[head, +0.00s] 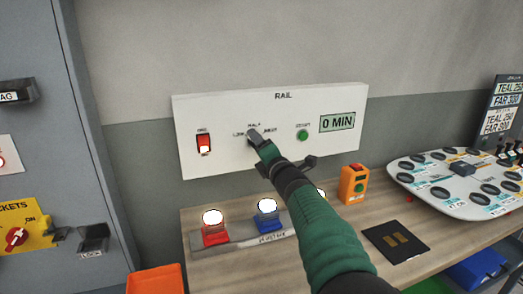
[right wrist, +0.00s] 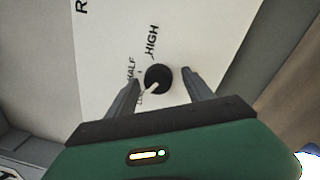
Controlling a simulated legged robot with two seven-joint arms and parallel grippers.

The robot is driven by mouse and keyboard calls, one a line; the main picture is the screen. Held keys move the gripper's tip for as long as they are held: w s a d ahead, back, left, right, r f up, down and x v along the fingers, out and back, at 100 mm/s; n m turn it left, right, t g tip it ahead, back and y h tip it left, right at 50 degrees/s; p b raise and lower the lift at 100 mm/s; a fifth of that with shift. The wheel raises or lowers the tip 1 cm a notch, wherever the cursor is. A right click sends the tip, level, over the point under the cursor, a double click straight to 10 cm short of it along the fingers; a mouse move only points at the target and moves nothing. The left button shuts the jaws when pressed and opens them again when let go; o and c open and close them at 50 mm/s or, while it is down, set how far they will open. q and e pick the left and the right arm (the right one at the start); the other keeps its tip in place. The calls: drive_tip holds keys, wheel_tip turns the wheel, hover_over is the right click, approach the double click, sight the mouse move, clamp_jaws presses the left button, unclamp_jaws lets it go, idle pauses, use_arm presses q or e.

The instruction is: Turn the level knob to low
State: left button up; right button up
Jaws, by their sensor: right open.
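The level knob (right wrist: 158,78) is black and round, with a pale pointer line, on the white RAIL panel (head: 230,110). In the right wrist view its pointer slants down-left, toward a partly hidden label starting "LO". The HALF and HIGH labels show beside and above it. My right gripper (right wrist: 160,73) is open, with one finger on each side of the knob; I cannot tell whether either touches it. In the head view my right gripper (head: 254,136) is at the panel's middle and mostly hides the knob. My left gripper is not in view.
The panel also bears a red switch (head: 204,144), a green button (head: 303,135) and a display (head: 337,122) reading 0 MIN. Below, the wooden bench (head: 300,256) holds red and blue lit buttons, an orange box (head: 353,185) and a white control board (head: 455,180). A grey cabinet stands left.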

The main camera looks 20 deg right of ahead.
drive_tip(key=s+d+f+b, duration=0.1)
drive_tip(key=s+b, duration=0.1)
drive_tip(key=s, duration=1.4)
drive_tip(key=shift+s+f, duration=0.15)
drive_tip(key=shift+s, duration=0.1)
drive_tip(key=shift+d, duration=0.1)
